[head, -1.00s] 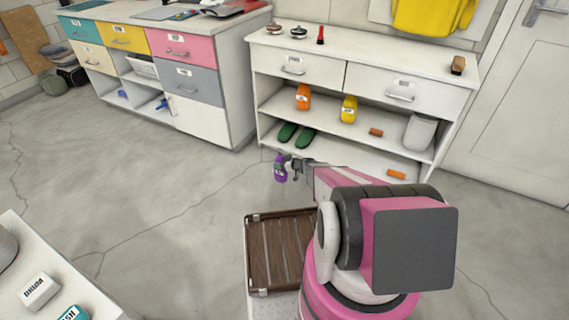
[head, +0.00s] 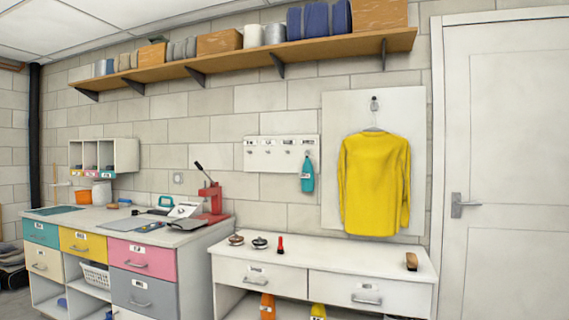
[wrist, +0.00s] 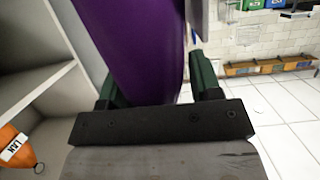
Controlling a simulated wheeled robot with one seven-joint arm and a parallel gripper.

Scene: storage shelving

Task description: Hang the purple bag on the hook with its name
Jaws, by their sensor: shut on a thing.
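In the wrist view my gripper (wrist: 160,95) is shut on the purple bag (wrist: 135,45), which fills the space between its fingers. The bag's label is not readable in this view. My gripper and the bag are out of the head view now. A white hook board (head: 282,154) with several labelled hooks is on the wall in the head view. A teal bag (head: 307,175) hangs from its rightmost hook. The other hooks look empty, and their names are too small to read.
A white drawer unit (head: 310,262) stands below the hook board, with small items on top. A yellow shirt (head: 374,184) hangs to the right. A long wooden shelf (head: 250,57) runs above. An orange bag labelled LAW (wrist: 14,148) is at left in the wrist view.

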